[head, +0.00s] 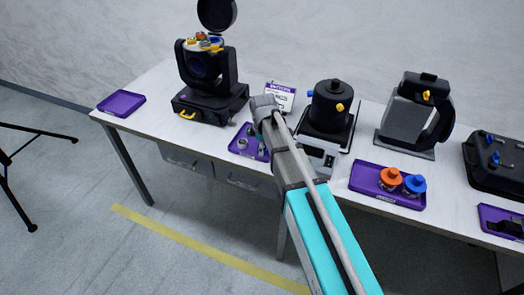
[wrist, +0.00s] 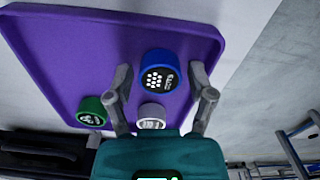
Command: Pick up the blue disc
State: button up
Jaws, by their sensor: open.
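The blue disc (wrist: 158,73) has a black face with white dots and print. In the wrist view it lies on a purple tray (wrist: 75,55), between and slightly beyond the tips of my open gripper (wrist: 160,83). The fingers stand either side of it, and I cannot tell if they touch it. A grey-white disc (wrist: 151,117) lies nearer my palm, and a green disc (wrist: 91,113) lies outside the left finger. In the head view my arm partly covers this small tray (head: 236,150), and the fingers are hard to make out.
A moving-head lamp (head: 207,80) stands left of the tray and a black can (head: 330,105) right of it. Another purple tray (head: 365,180) holds orange and blue knobs. An empty purple tray (head: 121,103) lies at the table's left end. A white sign (head: 280,95) stands behind my arm.

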jog(key=shift+c, duration=0.2)
jog(key=c, duration=0.7)
jog(key=shift+r, duration=0.1)
notch_tip(320, 180, up, 3)
jog(key=p, duration=0.3)
jog(key=shift+f, duration=0.2)
jog(key=s+d+r+p, duration=0.1)
jog(key=s+r+p, duration=0.2)
jog(key=s, duration=0.1)
jog(key=s+d+r+p, duration=0.1)
jog(key=s+r+p, duration=0.2)
jog(key=s, duration=0.2)
jog(key=s+d+r+p, duration=0.2)
jog(key=s+r+p, duration=0.2)
jog(key=shift+s+r, duration=0.1)
jog(key=shift+s, duration=0.15)
